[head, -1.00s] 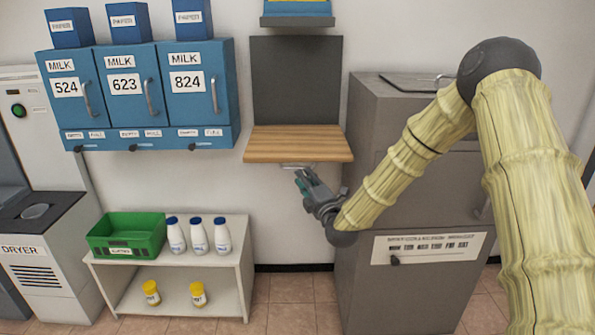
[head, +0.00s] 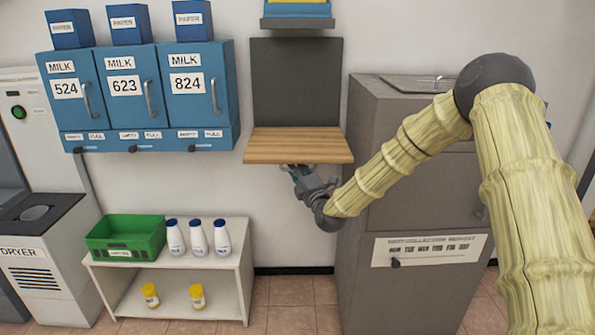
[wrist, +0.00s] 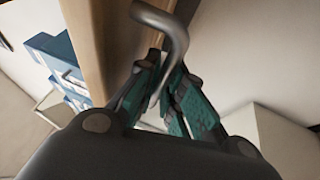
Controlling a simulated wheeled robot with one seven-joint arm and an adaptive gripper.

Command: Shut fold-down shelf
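The fold-down shelf (head: 298,146) is a wooden board standing out level from the wall, below a dark upright back panel (head: 296,80). My gripper (head: 288,170) is just under its front part, coming from the lower right. In the wrist view the shelf's wooden edge (wrist: 88,45) runs down at the left. A curved metal handle (wrist: 178,35) crosses in front of my gripper (wrist: 165,75) and passes down between its teal fingers. A small gap shows between the fingers; firm contact with the handle cannot be made out. In the head view my gripper hides most of the handle.
A grey cabinet (head: 410,210) stands close to the right of the shelf. Blue milk lockers (head: 150,95) hang at the left. A white low stand (head: 240,270) holds a green crate (head: 125,228) and bottles.

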